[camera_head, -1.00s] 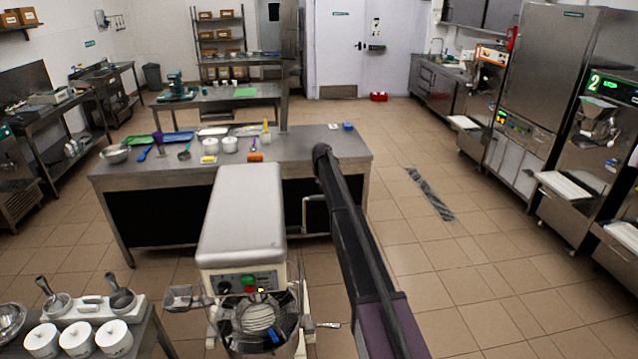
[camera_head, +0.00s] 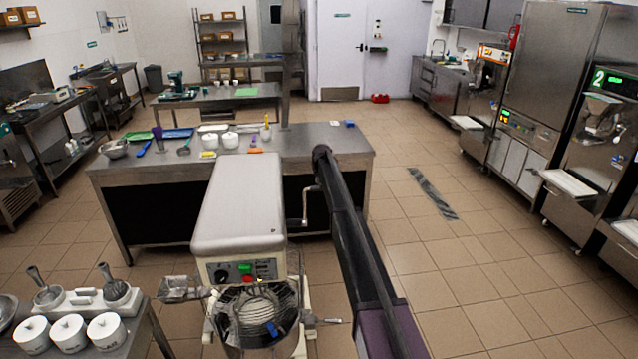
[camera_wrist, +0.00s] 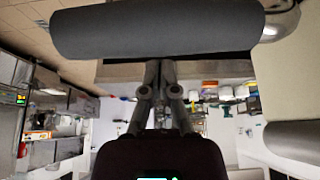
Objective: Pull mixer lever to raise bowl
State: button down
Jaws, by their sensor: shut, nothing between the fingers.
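The stand mixer (camera_head: 238,205) stands in front of me, with a cream housing, a control panel with red and green buttons, and a wire-guarded bowl (camera_head: 257,312) below. A thin metal lever (camera_head: 304,212) sticks out at its right side, beside my dark arm. In the wrist view a thick dark grey cylinder (camera_wrist: 155,31), apparently the lever's grip, lies across the top, with a shiny metal end at its right. My gripper (camera_wrist: 160,66) is shut and empty, its fingertips just at the cylinder's lower edge. I cannot tell if they touch it. The head view does not show the gripper.
A steel worktable (camera_head: 130,178) with bowls and utensils stands behind the mixer. A small stand with white tubs (camera_head: 68,332) is at the lower left. Freezing machines (camera_head: 590,150) line the right side. The tiled floor (camera_head: 460,270) to the right is open.

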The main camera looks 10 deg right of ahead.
jog(key=shift+s+r+p, duration=0.15)
jog(key=shift+s+p, duration=0.3)
jog(key=shift+s, duration=1.4)
jog(key=shift+d, duration=0.15)
